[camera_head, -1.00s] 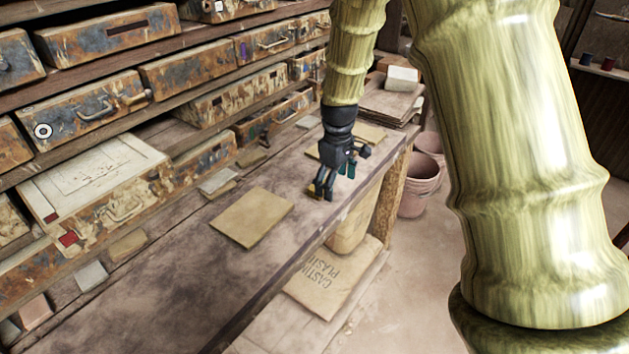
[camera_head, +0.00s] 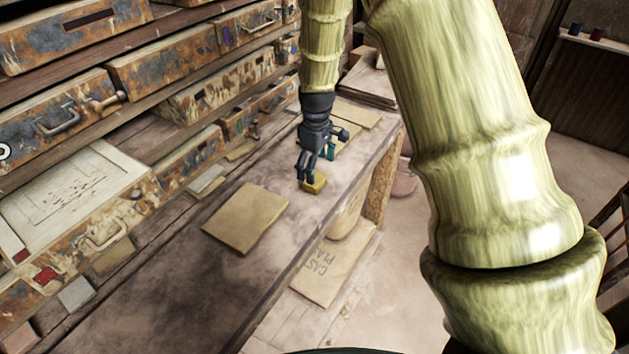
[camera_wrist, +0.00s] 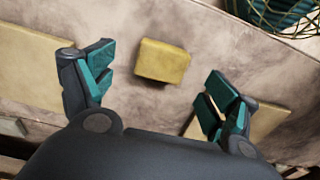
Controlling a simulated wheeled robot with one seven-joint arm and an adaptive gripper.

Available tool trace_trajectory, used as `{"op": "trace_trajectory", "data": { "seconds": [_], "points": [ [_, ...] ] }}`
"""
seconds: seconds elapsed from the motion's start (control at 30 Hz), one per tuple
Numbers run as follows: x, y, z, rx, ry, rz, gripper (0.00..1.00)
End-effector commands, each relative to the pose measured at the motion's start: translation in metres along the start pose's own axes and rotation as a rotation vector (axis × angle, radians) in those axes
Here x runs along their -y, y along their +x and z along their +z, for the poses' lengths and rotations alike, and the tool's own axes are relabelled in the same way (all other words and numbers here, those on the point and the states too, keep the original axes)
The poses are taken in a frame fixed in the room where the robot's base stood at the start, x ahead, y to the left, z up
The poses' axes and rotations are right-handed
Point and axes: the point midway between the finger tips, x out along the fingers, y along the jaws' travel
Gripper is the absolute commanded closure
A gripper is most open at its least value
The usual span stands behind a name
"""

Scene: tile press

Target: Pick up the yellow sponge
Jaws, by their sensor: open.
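The yellow sponge (camera_head: 315,184) is a small block lying on the dusty workbench (camera_head: 190,265), near its front edge. In the wrist view the sponge (camera_wrist: 162,61) lies between and a little beyond my two spread, teal-padded fingers, with a gap on both sides. My gripper (camera_wrist: 158,92) is open and empty. In the head view my gripper (camera_head: 312,175) points down just above the sponge, and its dark fingers hide part of it. I cannot tell the exact height between them.
A flat tan board (camera_head: 246,219) lies on the bench beside the sponge. More flat boards (camera_head: 350,117) lie behind my gripper. Worn drawers (camera_head: 200,150) line the back of the bench. A printed plaster sack (camera_head: 328,270) lies below the front edge.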

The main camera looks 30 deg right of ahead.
Motion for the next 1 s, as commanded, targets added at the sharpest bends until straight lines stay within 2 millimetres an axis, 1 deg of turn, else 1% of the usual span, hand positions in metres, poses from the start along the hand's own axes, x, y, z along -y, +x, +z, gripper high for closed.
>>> {"op": "trace_trajectory", "data": {
  "seconds": [0.23,0.6,0.7,0.8,1.0],
  "points": [
    [0.001,0.009,-0.001,0.001,0.001,0.000,0.12],
    [0.002,0.043,-0.004,0.000,0.001,0.000,0.12],
    [0.002,0.050,-0.004,0.000,0.001,0.000,0.12],
    [0.002,0.053,-0.004,0.000,0.001,0.000,0.12],
    [0.002,0.054,-0.004,-0.001,0.001,0.000,0.12]
  ]
}}
